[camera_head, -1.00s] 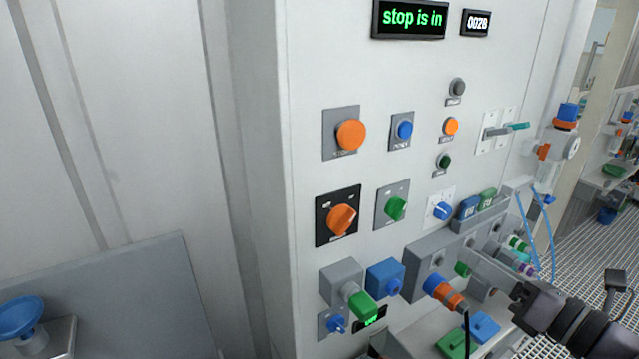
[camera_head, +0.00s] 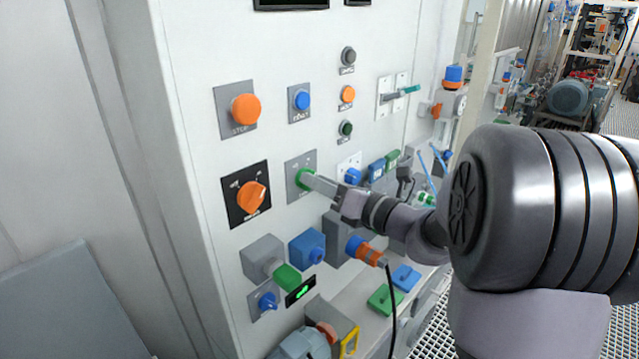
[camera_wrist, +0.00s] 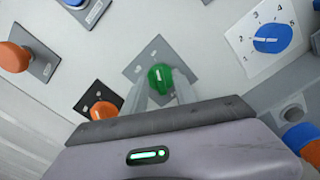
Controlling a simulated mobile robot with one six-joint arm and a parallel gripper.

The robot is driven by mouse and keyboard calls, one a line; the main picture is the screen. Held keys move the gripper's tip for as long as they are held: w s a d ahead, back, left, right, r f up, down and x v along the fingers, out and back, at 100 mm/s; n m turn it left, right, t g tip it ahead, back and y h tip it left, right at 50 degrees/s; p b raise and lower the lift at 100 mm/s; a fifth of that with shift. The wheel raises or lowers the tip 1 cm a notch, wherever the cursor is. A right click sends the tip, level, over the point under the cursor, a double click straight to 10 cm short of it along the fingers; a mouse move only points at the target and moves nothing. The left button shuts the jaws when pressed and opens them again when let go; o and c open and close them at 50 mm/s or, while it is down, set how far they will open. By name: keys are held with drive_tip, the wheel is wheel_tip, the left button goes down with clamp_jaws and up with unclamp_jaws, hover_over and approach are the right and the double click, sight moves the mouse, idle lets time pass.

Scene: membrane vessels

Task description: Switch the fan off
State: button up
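A green rotary knob (camera_head: 302,178) on a grey plate (camera_head: 296,163) sits on the white panel, right of the orange rotary knob. The plate's lettering is too small to read, so I cannot tell whether it is the fan's switch. My gripper (camera_head: 313,183) reaches it from the right and partly hides it. In the wrist view the green knob (camera_wrist: 160,78) shows a pale pointer line. There, my gripper (camera_wrist: 160,88) has its two fingers apart, one on each side of the knob. I cannot tell whether they touch it.
An orange rotary knob (camera_head: 253,197) on a black plate is to the left. An orange stop button (camera_head: 245,109) and a blue button (camera_head: 302,100) are above. A blue numbered dial (camera_wrist: 272,38) is close on the right. Boxes with a green plug (camera_head: 287,277) jut out below.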

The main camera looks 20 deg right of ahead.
drive_tip(key=shift+c, duration=0.2)
clamp_jaws()
drive_tip(key=n+b, duration=1.2)
drive_tip(key=shift+a+f, duration=0.1)
drive_tip(key=shift+a, duration=0.2)
drive_tip(key=shift+b, duration=0.35)
idle(0.4)
